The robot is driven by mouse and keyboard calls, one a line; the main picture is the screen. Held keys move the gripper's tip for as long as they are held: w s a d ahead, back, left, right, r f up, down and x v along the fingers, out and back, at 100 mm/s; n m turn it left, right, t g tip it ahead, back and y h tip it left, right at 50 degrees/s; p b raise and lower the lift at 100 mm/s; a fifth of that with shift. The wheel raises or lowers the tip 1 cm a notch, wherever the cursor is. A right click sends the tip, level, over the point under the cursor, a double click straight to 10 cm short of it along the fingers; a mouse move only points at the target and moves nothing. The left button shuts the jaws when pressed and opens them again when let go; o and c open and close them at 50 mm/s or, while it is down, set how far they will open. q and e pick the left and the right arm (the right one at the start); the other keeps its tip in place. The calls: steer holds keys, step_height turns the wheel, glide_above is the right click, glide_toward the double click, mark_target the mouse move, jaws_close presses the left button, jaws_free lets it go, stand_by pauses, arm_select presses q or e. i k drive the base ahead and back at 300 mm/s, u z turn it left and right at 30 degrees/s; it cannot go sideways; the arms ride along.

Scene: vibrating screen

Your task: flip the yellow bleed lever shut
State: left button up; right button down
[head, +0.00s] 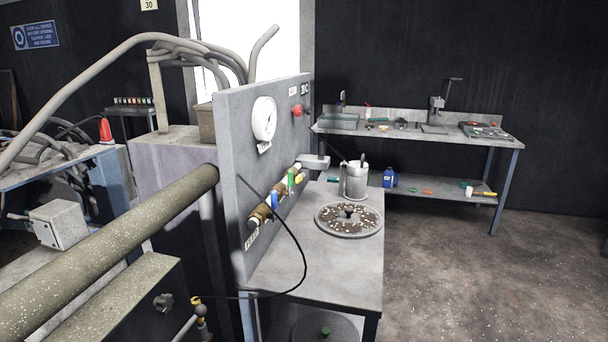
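A grey upright panel (236,160) carries a brass valve manifold (261,213) along its lower right side. A blue lever (274,200) and a green lever (291,181) stand upright on the manifold. A small yellow part (299,178) shows just right of the green lever, partly hidden by it; it looks like the yellow lever, but I cannot tell its angle. Another yellow piece (196,301) sits on a brass fitting at the lower left, where a black hose ends. Neither of my grippers is in view.
A round pressure gauge (264,118) and a red knob (297,110) are on the panel. The grey bench (330,275) holds a speckled round disc (349,220) and a metal pot (356,181). A thick speckled pipe (110,250) crosses the left. Floor at right is clear.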

mark_target(301, 177)
steer(key=z, duration=1.05)
steer(key=k, duration=1.25)
steer(key=z, duration=0.9)
steer(key=i, duration=3.05)
steer(key=u, duration=0.45)
steer(key=i, duration=1.55)
steer(key=u, duration=1)
steer(key=i, duration=0.9)
steer(key=u, duration=1.8)
steer(key=i, duration=0.85)
steer(key=u, duration=0.55)
